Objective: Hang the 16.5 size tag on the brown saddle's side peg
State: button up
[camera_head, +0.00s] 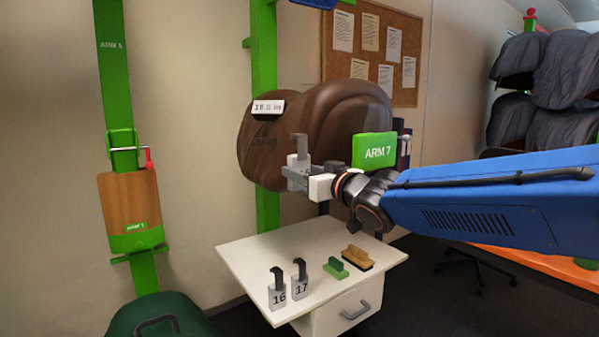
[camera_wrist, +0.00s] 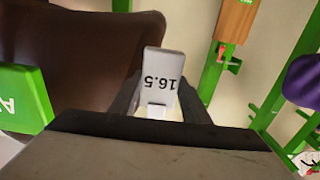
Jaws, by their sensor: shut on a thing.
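The brown saddle (camera_head: 345,112) hangs on a green post, with a white label (camera_head: 268,107) on its left part; the label's print is too small to read surely. My gripper (camera_head: 297,172) is in front of the saddle's lower part. It is shut on the grey 16.5 size tag, whose hook (camera_head: 298,143) points up. In the wrist view the tag (camera_wrist: 163,72) sits between the fingers, its number upside down, with the saddle (camera_wrist: 75,45) behind and to the left. I cannot make out the side peg clearly, nor any contact between tag and saddle.
A white table (camera_head: 250,245) below holds the 16 tag (camera_head: 277,290), the 17 tag (camera_head: 300,280), a green brush (camera_head: 335,268) and a wooden brush (camera_head: 357,258). A green ARM 7 plate (camera_head: 374,150) is just right of my gripper.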

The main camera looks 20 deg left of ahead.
jog(key=f+x, duration=0.1)
jog(key=x, duration=1.5)
jog(key=shift+f, duration=0.15)
dwell(1.2)
jog(key=o, duration=1.2)
jog(key=shift+c, duration=0.2)
